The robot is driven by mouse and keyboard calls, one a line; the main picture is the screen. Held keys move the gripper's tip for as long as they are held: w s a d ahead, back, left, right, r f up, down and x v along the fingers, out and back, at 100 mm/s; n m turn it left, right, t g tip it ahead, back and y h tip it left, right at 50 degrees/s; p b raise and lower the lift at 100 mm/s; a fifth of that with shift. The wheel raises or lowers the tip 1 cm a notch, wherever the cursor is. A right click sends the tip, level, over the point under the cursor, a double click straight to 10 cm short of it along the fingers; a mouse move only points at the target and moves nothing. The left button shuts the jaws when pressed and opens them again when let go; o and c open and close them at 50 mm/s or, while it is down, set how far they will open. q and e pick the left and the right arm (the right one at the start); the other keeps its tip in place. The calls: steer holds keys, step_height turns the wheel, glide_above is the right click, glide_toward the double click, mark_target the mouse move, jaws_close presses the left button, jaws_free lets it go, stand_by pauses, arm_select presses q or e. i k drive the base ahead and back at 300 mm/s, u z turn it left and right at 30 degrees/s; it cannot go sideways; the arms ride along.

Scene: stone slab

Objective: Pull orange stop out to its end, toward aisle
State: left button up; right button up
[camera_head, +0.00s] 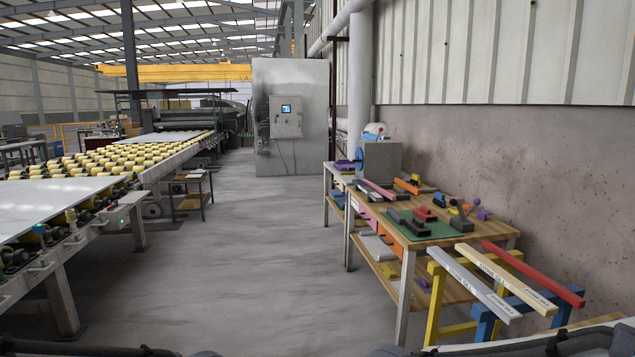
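I cannot pick out the orange stop for certain. An orange panel (393,234) shows under the top of the wooden workbench (470,243), on the side facing the aisle, beside a pink panel (367,218). A separate orange piece (407,187) lies on the bench top among coloured blocks. Dark parts of my own arms show along the bottom edge of the head view. Neither gripper's fingers can be seen.
The grey aisle floor (255,250) is clear between the bench and the roller conveyor (125,165) at left. Long white (475,285), beige (505,280) and red (532,273) bars lie on yellow and blue trestles at front right. A grey cabinet (280,85) stands behind.

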mark_target(413, 189)
steer(key=u, duration=0.55)
steer(key=i, duration=4.25)
steer(key=z, duration=0.2)
steer(key=i, duration=1.95)
steer(key=z, duration=0.6)
steer(key=i, duration=1.3)
steer(key=z, duration=1.65)
steer(key=i, duration=1)
steer(key=z, duration=1.2)
steer(key=i, duration=0.55)
steer(key=z, duration=0.2)
